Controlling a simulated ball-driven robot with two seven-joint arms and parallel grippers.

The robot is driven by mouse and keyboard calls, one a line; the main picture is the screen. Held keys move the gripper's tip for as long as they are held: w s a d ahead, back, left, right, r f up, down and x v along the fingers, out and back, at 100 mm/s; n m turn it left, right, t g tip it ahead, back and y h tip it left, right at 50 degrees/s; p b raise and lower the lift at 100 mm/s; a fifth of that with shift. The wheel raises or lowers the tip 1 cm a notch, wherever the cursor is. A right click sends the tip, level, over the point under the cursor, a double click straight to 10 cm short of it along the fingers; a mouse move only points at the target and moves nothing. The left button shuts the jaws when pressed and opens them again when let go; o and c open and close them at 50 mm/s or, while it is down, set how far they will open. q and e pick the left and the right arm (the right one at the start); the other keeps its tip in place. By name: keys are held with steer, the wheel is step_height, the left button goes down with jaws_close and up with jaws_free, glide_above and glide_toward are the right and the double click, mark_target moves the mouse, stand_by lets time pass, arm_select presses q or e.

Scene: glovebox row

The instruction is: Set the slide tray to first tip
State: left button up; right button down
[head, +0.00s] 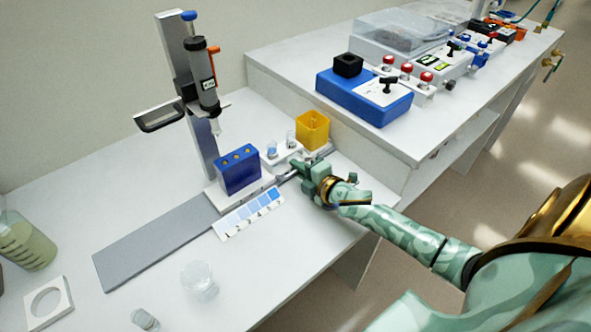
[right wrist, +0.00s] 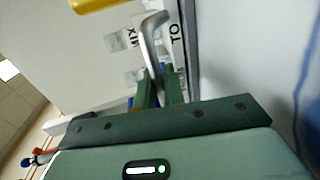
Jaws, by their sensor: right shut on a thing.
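The white slide tray (head: 214,196) sits on a long grey track (head: 150,247), at its right part. It carries a blue block (head: 239,170) with small holes, small clear vials (head: 272,148) and a yellow cup (head: 312,130). A dispenser (head: 207,85) hangs on a grey stand, its tip pointing down above and behind the blue block. My right gripper (head: 290,174) is at the tray's right end, shut on a bent metal handle. In the right wrist view the handle (right wrist: 153,38) runs between the fingers (right wrist: 160,88). My left gripper is not in view.
A card with blue shades (head: 248,213) lies in front of the tray. A clear cup (head: 199,279), a small vial (head: 145,319), a white ring holder (head: 47,302) and a beaker (head: 25,243) stand nearer. A raised bench with a blue box (head: 363,97) bounds the right.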

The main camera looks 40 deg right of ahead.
steer(key=c, duration=1.5)
jaws_free()
steer(key=shift+d, duration=0.3)
steer(key=shift+c, duration=0.2)
